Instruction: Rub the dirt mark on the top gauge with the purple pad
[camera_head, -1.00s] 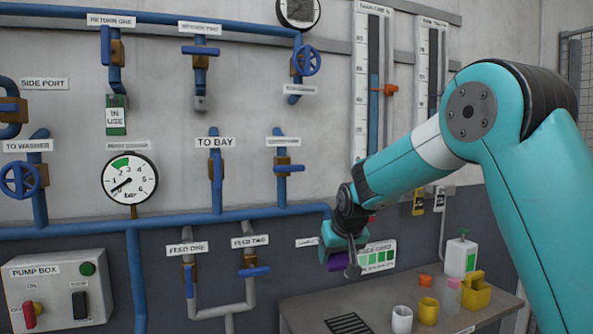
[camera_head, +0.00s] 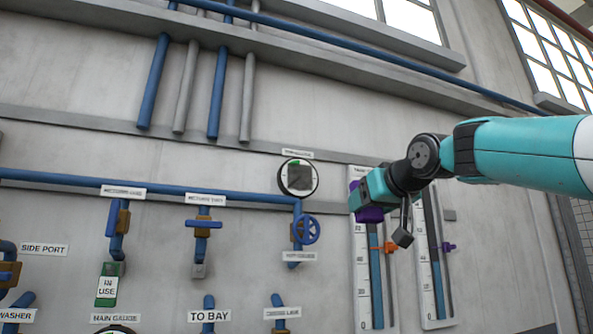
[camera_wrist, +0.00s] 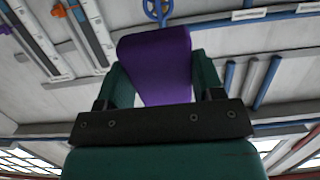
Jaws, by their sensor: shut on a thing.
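The top gauge (camera_head: 298,178) is a round dial high on the wall, with a dark grey dirt mark (camera_head: 299,179) over most of its face and a bit of green at its top. My gripper (camera_head: 362,203) is to the right of the gauge and a little below it, apart from it, in front of the tall scale. It is shut on the purple pad (camera_head: 369,215), which also shows between the two fingers in the wrist view (camera_wrist: 157,62). The gauge is not clearly visible in the wrist view.
A blue valve wheel (camera_head: 306,230) sits on the pipe just below the gauge. Two tall scales (camera_head: 361,270) with an orange pointer (camera_head: 388,247) and a purple pointer (camera_head: 448,247) stand at the right. A blue pipe (camera_head: 150,188) runs left from the gauge.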

